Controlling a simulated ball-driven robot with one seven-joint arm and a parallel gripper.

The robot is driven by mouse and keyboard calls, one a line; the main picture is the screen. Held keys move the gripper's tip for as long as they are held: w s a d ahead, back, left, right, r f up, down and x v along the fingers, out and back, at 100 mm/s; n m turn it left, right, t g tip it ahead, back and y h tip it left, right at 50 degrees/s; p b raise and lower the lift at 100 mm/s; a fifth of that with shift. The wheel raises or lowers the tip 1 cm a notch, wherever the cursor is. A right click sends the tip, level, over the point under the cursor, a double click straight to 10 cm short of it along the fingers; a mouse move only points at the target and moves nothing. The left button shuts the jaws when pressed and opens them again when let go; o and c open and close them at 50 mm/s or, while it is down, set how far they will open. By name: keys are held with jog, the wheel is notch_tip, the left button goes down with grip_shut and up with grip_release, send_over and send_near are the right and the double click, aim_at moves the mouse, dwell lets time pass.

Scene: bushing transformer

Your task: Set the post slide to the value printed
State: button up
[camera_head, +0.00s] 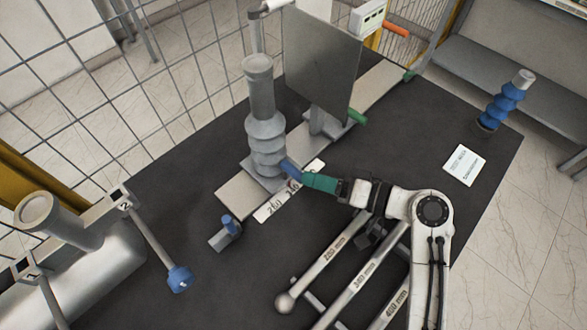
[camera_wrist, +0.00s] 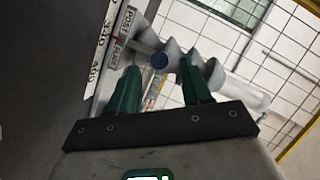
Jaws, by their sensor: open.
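The post (camera_head: 265,125) is a grey ribbed insulator standing upright on a pale rail (camera_head: 240,192). A blue knob (camera_head: 291,168) sticks out at its foot, beside a white scale strip (camera_head: 272,207) with printed numbers. A white printed card (camera_head: 464,165) lies at the right; its text is too small to read. My gripper (camera_head: 300,176) has green fingers and is at the knob.
A grey upright plate (camera_head: 322,65) stands behind the post, with a green handle (camera_head: 357,117) near its foot. Metal rods (camera_head: 325,262) marked in mm lie below my arm. A blue ribbed piece (camera_head: 503,100) stands at the right. Wire fence (camera_head: 150,95) borders the back left.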

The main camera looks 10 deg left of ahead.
aim_at(296, 175)
jog(key=shift+p+x, duration=0.35)
jog(key=shift+x, duration=2.4)
grip_shut()
